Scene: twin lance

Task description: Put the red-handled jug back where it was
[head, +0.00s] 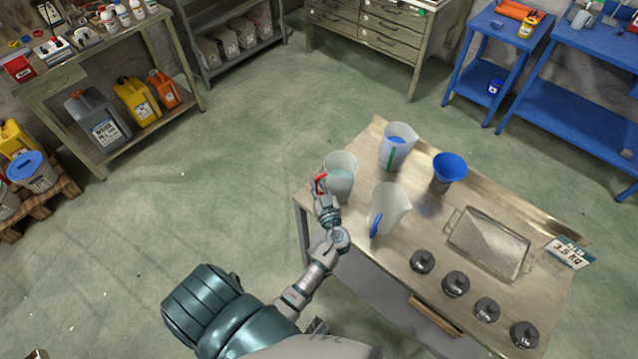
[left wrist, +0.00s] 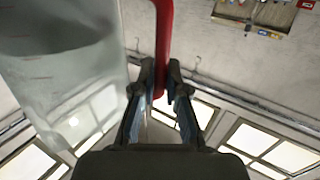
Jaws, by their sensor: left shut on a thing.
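The red-handled jug (head: 341,176) is translucent with a pale content and is at the left corner of the workbench (head: 408,218). I cannot tell whether it rests on the top or is held just above it. My left gripper (head: 321,190) is shut on its red handle (head: 319,183). In the left wrist view the red handle (left wrist: 163,45) runs down between the fingers (left wrist: 160,92), and the jug body (left wrist: 65,65) fills the left side, seemingly upright. My right gripper is not in view.
A blue-handled jug (head: 388,208) stands close right of my left gripper, a green-striped jug (head: 396,147) behind. A blue funnel-topped container (head: 449,172), a metal tray (head: 490,243), a "3.5 kg" sign (head: 568,252) and several dark weights (head: 456,284) are farther right. Floor left of the bench is clear.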

